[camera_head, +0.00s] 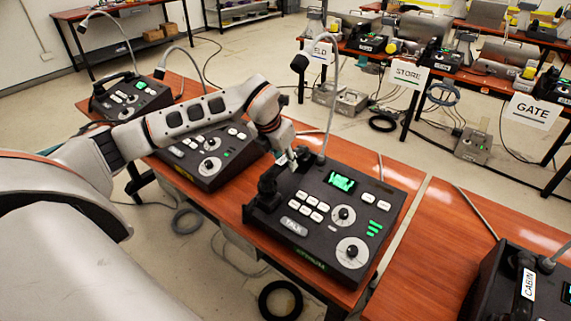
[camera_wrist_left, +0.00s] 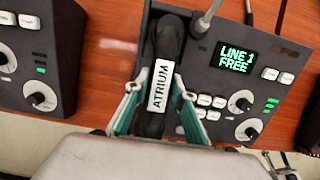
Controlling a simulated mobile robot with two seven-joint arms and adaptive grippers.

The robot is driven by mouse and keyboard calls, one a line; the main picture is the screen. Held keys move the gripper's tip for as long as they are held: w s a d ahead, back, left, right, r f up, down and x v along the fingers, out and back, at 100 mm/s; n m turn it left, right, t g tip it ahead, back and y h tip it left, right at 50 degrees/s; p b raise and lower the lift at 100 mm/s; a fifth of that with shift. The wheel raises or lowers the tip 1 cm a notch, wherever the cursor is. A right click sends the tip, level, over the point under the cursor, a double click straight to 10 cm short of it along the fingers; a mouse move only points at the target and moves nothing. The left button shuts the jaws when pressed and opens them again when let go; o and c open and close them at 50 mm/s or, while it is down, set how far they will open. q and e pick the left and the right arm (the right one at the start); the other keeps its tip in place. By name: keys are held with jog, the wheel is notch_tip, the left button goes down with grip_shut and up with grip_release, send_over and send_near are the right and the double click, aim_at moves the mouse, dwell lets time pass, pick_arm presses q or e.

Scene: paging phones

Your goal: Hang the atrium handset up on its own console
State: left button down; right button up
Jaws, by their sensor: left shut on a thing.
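The black atrium handset (camera_wrist_left: 166,75) carries a white label reading ATRIUM in the left wrist view. My left gripper (camera_wrist_left: 160,108) is shut on it, one finger on each side. The handset lies lengthwise along the left side of the console (camera_wrist_left: 215,85), whose screen reads LINE 1 FREE. In the head view, my left gripper (camera_head: 283,162) is over the left edge of the same black console (camera_head: 322,205), with the handset (camera_head: 268,182) below it, partly hidden. I cannot tell whether the handset rests fully in the cradle or sits slightly above.
Another console (camera_head: 208,158) stands left of this one, and a third (camera_head: 132,97) behind it. The CABIN console (camera_head: 528,285) is at lower right. A gooseneck microphone (camera_head: 333,90) rises behind the console. Bare red tabletop (camera_head: 440,235) shows to the right.

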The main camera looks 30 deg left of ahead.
pick_arm(q)
jog(key=shift+f, duration=0.7)
jog(key=c, duration=1.7)
grip_release()
jog(key=shift+f, duration=0.15)
jog(key=shift+r, duration=0.35)
jog(key=v, duration=1.1)
jog(key=shift+s+r, duration=0.15)
jog(key=shift+r, duration=0.15)
